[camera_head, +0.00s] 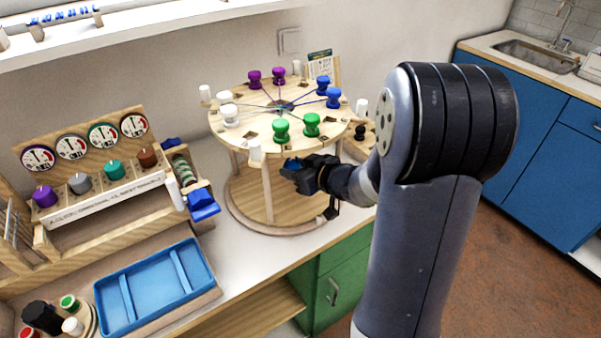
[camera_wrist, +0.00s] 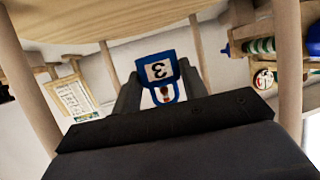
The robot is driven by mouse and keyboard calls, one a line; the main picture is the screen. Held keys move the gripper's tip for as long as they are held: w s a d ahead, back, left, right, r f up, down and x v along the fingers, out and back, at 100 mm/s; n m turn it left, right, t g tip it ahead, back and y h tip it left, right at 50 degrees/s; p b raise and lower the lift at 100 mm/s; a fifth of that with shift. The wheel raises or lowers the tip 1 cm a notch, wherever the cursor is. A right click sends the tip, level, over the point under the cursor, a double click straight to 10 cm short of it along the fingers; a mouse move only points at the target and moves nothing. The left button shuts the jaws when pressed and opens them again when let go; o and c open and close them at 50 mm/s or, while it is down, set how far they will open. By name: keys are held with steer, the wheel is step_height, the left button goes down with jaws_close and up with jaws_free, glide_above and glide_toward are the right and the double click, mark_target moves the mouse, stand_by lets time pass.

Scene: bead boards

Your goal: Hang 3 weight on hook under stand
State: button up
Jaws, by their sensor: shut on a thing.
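The round wooden stand (camera_head: 252,123) stands on the counter, with a disc top on legs above a round base. My gripper (camera_head: 297,172) is beneath the front edge of the disc, beside a front leg (camera_head: 267,195). In the wrist view it is shut on the blue weight marked 3 (camera_wrist: 158,58), which sits between the fingers. The weight has a white label and a blue loop. The underside of the disc (camera_wrist: 110,15) spans the top of the wrist view, with legs on both sides. I cannot make out the hook under the stand.
Green, blue, purple and white spools stand on the disc. A blue tray (camera_head: 150,290) lies at front left. A gauge rack (camera_head: 95,150) with coloured knobs stands at left. A blue clamp-like device (camera_head: 203,203) is left of the stand. Legs limit sideways room under the disc.

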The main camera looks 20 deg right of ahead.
steer(key=shift+w+a+f, duration=0.1)
steer(key=shift+w+a, duration=0.1)
steer(key=shift+w, duration=0.4)
steer(key=shift+w+a, duration=0.2)
steer(key=shift+w, duration=0.4)
steer(key=shift+w+a+f, duration=0.15)
steer(key=shift+w+f, duration=0.05)
steer(key=shift+w, duration=0.25)
steer(key=o, duration=1.3)
steer(key=shift+f, duration=0.1)
steer(key=shift+p+v, duration=0.95)
steer(key=shift+v, duration=4.5)
